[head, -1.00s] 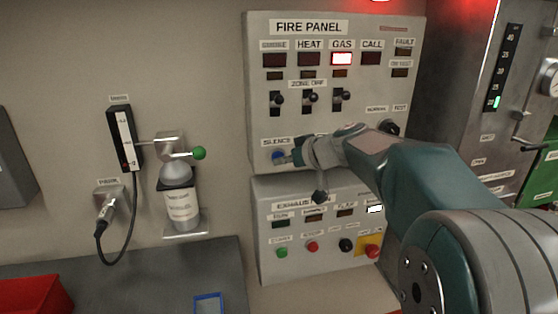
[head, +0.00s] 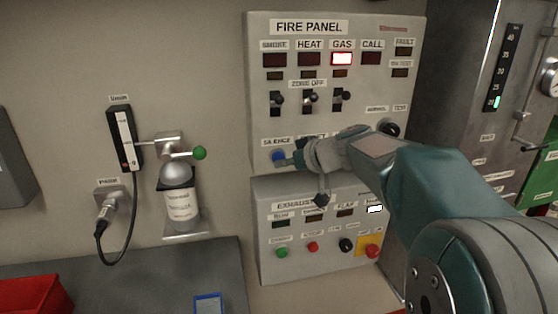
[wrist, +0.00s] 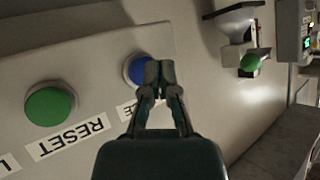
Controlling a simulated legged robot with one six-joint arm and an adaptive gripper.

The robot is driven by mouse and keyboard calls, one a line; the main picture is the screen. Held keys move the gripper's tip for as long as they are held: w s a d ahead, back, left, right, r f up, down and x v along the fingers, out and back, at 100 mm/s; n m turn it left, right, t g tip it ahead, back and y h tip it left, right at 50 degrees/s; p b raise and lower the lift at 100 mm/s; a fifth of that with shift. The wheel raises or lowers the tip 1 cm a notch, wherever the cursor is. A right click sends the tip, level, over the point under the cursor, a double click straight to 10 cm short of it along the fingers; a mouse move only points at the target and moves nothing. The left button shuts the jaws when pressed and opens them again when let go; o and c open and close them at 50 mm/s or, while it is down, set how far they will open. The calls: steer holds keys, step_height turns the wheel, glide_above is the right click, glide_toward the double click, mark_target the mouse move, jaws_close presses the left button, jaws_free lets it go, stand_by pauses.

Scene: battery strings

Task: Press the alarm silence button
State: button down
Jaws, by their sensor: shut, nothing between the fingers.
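The blue button (head: 279,156) under the SILENCE label (head: 276,142) sits at the lower left of the fire panel (head: 262,110). In the wrist view the blue button (wrist: 134,66) is partly covered by my fingertips. My gripper (head: 288,161) is shut and empty, its tip just right of the blue button in the head view. In the wrist view my gripper (wrist: 159,76) overlaps the button's right side. I cannot tell whether the tips touch it. The GAS lamp (head: 342,59) is lit.
A green button (wrist: 50,104) with a RESET label (wrist: 68,136) is left of the blue one in the wrist view. Zone switches (head: 310,97) are above. The exhaust panel (head: 268,262) is below. A bottle with a green-knobbed valve (head: 199,153) is on the wall left.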

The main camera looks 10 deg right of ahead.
steer(key=shift+s, duration=0.35)
steer(key=s, duration=0.5)
stand_by(0.4)
stand_by(0.4)
steer(key=s+f+m+g+h, duration=0.2)
steer(key=s+f, duration=0.3)
steer(key=s, duration=0.7)
steer(key=s+f+m+g+h, duration=0.2)
steer(key=s+f+h, duration=0.3)
steer(key=s, duration=0.8)
steer(key=shift+s+a+m+h, duration=0.2)
steer(key=shift+m+h, duration=0.1)
steer(key=shift+m, duration=0.1)
